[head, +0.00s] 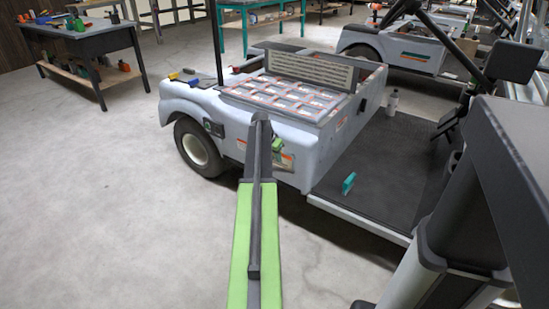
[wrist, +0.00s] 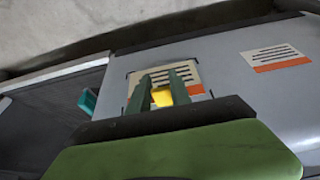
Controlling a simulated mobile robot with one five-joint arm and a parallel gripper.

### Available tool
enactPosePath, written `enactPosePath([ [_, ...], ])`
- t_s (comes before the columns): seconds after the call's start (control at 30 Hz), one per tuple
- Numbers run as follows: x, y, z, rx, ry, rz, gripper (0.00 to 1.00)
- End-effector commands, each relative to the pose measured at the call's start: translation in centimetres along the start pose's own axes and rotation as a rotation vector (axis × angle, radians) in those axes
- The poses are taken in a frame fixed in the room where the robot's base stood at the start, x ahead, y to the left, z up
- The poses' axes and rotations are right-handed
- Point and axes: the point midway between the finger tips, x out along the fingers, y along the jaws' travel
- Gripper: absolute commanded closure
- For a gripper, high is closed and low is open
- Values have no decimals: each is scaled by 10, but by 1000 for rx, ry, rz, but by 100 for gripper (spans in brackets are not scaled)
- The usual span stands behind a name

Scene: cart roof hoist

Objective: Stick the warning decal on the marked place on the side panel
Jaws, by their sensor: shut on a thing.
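The warning decal (wrist: 185,75), pale with dark text lines and an orange strip, is in front of my gripper (wrist: 163,82) in the wrist view. My gripper is shut on its yellow tab (wrist: 162,97). Dark outline marks of the marked place (wrist: 129,82) show around the decal's left and top edges on the grey side panel (wrist: 222,72). The decal lies over or very near this place; I cannot tell whether it touches the panel. In the head view, my gripper (head: 277,146) is at the cart's side, with the decal (head: 286,160) just beyond it.
A similar label (wrist: 275,58) is on the panel to the right in the wrist view. A teal block (head: 349,183) stands on the cart's dark floor (head: 385,165), with a bottle (head: 392,103) farther back. A workbench (head: 80,40) is at left. Open floor lies at left.

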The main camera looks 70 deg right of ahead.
Motion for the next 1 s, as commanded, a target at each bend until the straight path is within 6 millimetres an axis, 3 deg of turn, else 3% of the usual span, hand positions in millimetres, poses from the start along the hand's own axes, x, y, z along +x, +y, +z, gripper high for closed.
enactPosePath([
  [0.97, 2, 0, -5, 0, 1, 0, 100],
  [1.0, 2, 0, -5, 0, 2, 0, 70],
])
